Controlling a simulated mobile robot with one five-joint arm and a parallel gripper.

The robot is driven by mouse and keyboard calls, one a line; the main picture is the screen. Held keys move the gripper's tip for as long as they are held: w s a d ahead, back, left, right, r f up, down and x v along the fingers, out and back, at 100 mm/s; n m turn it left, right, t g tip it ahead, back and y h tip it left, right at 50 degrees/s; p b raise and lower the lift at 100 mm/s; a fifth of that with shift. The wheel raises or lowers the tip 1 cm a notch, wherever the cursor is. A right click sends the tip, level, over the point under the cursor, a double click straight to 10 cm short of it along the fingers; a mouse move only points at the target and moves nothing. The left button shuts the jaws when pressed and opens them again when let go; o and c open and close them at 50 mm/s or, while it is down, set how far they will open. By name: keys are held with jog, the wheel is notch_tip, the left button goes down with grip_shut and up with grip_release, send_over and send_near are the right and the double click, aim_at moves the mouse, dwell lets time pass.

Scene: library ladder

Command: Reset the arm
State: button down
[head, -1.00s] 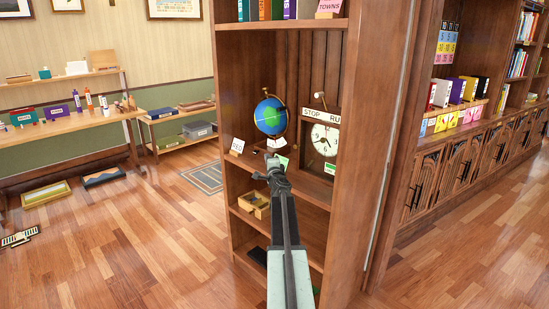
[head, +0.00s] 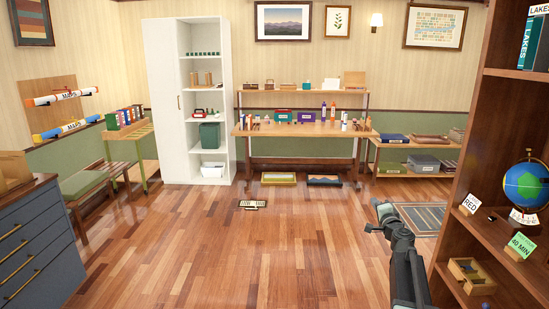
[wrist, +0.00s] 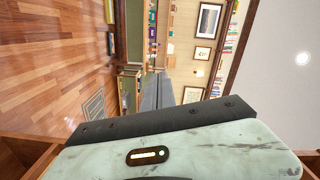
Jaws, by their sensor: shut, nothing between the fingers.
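My arm rises from the bottom right of the head view, and my gripper (head: 374,215) is at its far end. The jaws are shut and empty. The gripper appears over open floor, left of the wooden bookcase (head: 487,130) and apart from it. The wrist view is turned sideways, and parts of my own arm fill its lower half.
The bookcase at the right holds a globe (head: 526,185), a RED card (head: 469,204), a 40 MIN card (head: 520,246) and a wooden box (head: 471,276). A workbench (head: 303,131) and white cabinet (head: 160,100) stand at the back. A blue drawer unit (head: 38,245) is left.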

jog(key=s+a+n+g+y+p, duration=0.2)
jog(key=a+n+y, duration=0.3)
jog(key=a, duration=1.1)
jog(key=s+a+f+n+g+y+p, duration=0.1)
jog(key=s+a+f+n+g, duration=0.3)
jog(key=a, duration=0.5)
jog(key=s+a+f+n+g+y+p, duration=0.1)
jog(key=s+a+f+n+g, duration=0.1)
jog(key=s+a+f+n, duration=0.5)
jog(key=s+a+f+g+h, duration=0.1)
jog(key=s+f+g, duration=0.15)
jog(key=s, duration=0.35)
jog(key=s+a+f+g+h, duration=0.1)
jog(key=s+f+g+h, duration=0.15)
jog(key=s, duration=0.25)
jog(key=s+d+f+m+g+h, duration=0.1)
jog(key=s+d+f+g+h, duration=0.1)
jog(key=s+d, duration=0.5)
jog(key=s+g+h, duration=0.1)
jog(key=s+g, duration=0.1)
jog(key=s, duration=0.1)
jog(key=shift+s+d+g, duration=0.15)
jog(key=shift+d+g, duration=0.2)
jog(key=shift+g, duration=0.05)
jog(key=shift+d, duration=0.1)
